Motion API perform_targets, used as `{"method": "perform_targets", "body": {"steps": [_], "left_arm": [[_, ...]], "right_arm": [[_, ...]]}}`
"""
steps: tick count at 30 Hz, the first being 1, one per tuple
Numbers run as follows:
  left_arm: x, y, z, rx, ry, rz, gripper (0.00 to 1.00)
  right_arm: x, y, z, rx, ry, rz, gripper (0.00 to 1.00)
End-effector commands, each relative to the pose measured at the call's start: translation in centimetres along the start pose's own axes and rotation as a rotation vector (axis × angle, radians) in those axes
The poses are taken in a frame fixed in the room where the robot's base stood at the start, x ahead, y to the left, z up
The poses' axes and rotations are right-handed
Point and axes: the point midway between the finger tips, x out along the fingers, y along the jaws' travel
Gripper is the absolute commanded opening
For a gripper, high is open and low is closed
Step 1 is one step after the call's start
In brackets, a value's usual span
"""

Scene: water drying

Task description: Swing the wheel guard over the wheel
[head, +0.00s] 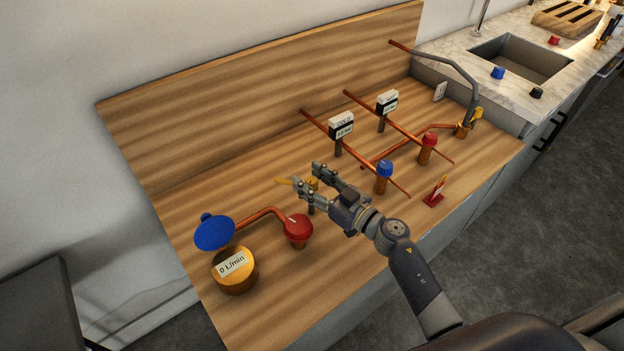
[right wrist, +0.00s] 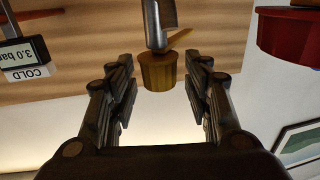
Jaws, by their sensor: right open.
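The red wheel (head: 298,228) stands upright on a copper pipe fitting near the front of the wooden board; a red wheel-like part (right wrist: 288,32) shows at the upper right of the right wrist view. Behind it stands a small post with a yellow cap (head: 313,184) and a thin yellow arm (head: 283,181) pointing left. I cannot tell for sure which part is the wheel guard. My right gripper (head: 308,175) is open around the post's top. In the right wrist view the yellow cap (right wrist: 159,72) lies ahead between the open fingers (right wrist: 160,95), apart from both.
Left of the red wheel is a brass meter (head: 235,280) reading 0 L/min, with a raised blue disc (head: 213,232). To the right stand a blue wheel (head: 384,170), another red wheel (head: 428,142), pressure gauges (head: 341,126) and copper pipes. A sink (head: 520,65) lies beyond.

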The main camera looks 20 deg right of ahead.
Motion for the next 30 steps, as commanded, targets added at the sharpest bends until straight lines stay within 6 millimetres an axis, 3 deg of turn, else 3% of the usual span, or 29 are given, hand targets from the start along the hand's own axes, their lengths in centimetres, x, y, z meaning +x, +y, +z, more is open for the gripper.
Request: {"method": "perform_targets", "body": {"steps": [1, 6, 7, 19, 30], "left_arm": [[0.00, -0.01, 0.00, 0.000, 0.000, 0.000, 0.72], [0.00, 0.00, -0.01, 0.000, 0.000, 0.000, 0.72], [0.00, 0.00, -0.01, 0.000, 0.000, 0.000, 0.72], [-0.09, -0.01, -0.03, 0.000, 0.000, 0.000, 0.72], [0.76, 0.01, 0.02, 0.000, 0.001, 0.000, 0.72]], "right_arm": [[-0.02, 0.00, 0.00, 0.000, 0.000, 0.000, 0.41], [-0.03, 0.01, 0.00, 0.000, 0.000, 0.000, 0.03], [-0.03, 0.02, 0.00, 0.000, 0.000, 0.000, 0.00], [-0.06, 0.16, -0.01, -0.002, -0.002, -0.054, 0.00], [-0.39, 0.78, 0.24, -0.007, -0.004, -0.311, 0.00]]}}
